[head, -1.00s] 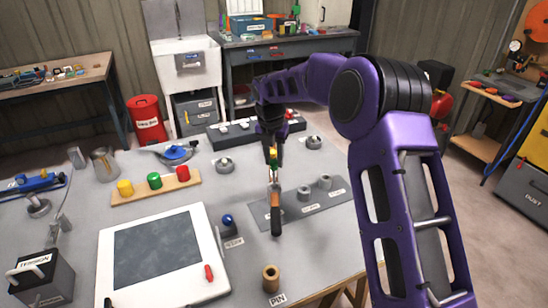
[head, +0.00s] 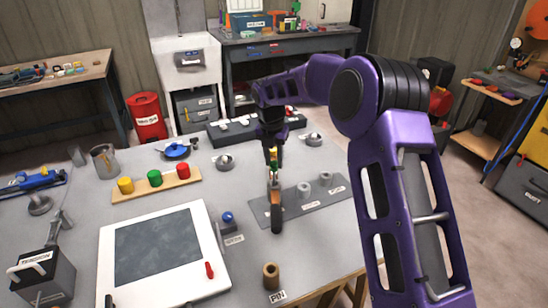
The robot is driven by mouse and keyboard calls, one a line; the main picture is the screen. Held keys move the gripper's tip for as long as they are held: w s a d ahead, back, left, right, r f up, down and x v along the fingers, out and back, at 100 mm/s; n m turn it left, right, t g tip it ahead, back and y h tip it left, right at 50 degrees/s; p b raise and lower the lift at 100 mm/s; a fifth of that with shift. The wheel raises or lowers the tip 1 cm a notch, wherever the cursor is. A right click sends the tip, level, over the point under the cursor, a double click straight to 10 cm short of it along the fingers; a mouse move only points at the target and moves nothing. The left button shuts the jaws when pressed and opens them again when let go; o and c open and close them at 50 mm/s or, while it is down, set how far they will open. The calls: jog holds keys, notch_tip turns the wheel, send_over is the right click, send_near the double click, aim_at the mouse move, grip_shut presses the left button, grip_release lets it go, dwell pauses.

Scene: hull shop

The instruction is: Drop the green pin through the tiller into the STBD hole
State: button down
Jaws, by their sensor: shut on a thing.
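My gripper (head: 273,155) is shut on the green pin (head: 274,169) and points down over the left end of the grey plate. The pin is small here, and its lower end is hard to make out. The tiller (head: 277,212), orange-brown with a dark near end, lies under the gripper and points towards me. I cannot tell whether the pin's tip is in the tiller. The grey plate (head: 335,190) bears two grey round bosses (head: 304,190) (head: 326,178) right of the tiller, with labels too small to read. Any hole under the tiller is hidden.
A brass holder (head: 271,275) labelled PIN stands at the near edge. A white-framed dark panel (head: 158,250) and a blue knob (head: 228,217) lie left of the tiller. A wooden rack (head: 157,188) holds yellow, green and red pieces. Grey round fittings (head: 225,162) stand behind.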

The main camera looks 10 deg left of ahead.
jog(key=shift+f+b, duration=0.8)
jog(key=shift+f, duration=1.85)
dwell(1.2)
jog(key=shift+c, duration=0.6)
grip_release()
dwell(0.4)
jog(key=shift+r+p, duration=1.15)
jog(key=shift+r, duration=2.85)
